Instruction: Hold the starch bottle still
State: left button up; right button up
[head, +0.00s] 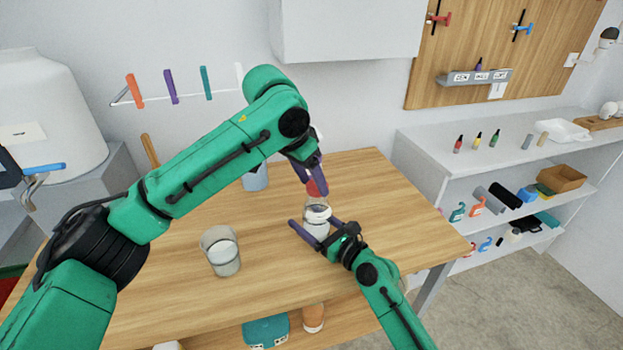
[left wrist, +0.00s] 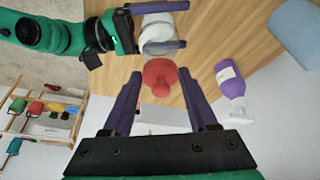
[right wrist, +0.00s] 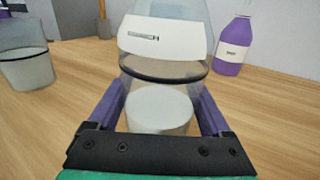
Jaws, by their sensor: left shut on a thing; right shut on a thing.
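The starch bottle (head: 316,226) is clear, with white contents low inside and a pale label (right wrist: 165,42). It stands upright on the wooden table. My right gripper (head: 315,234) is shut on it, one finger on each side; the bottle also shows in the left wrist view (left wrist: 157,30). A red cap (left wrist: 159,75) is at the bottle's top end. My left gripper (left wrist: 160,80) is shut on the red cap from above; the cap also shows in the head view (head: 316,188). I cannot tell whether the cap is seated on the bottle.
A beaker (head: 221,252) with white contents stands left on the table (head: 290,285). A purple bottle (right wrist: 232,45) with a white top stands behind the starch bottle. A bluish container (head: 256,178) is at the back. Shelves (head: 440,160) are at right. The table's front is clear.

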pick_arm(q)
jog(key=shift+f, duration=0.75)
dwell(0.7)
jog(key=o, duration=1.5)
jog(key=shift+r, duration=3)
grip_shut()
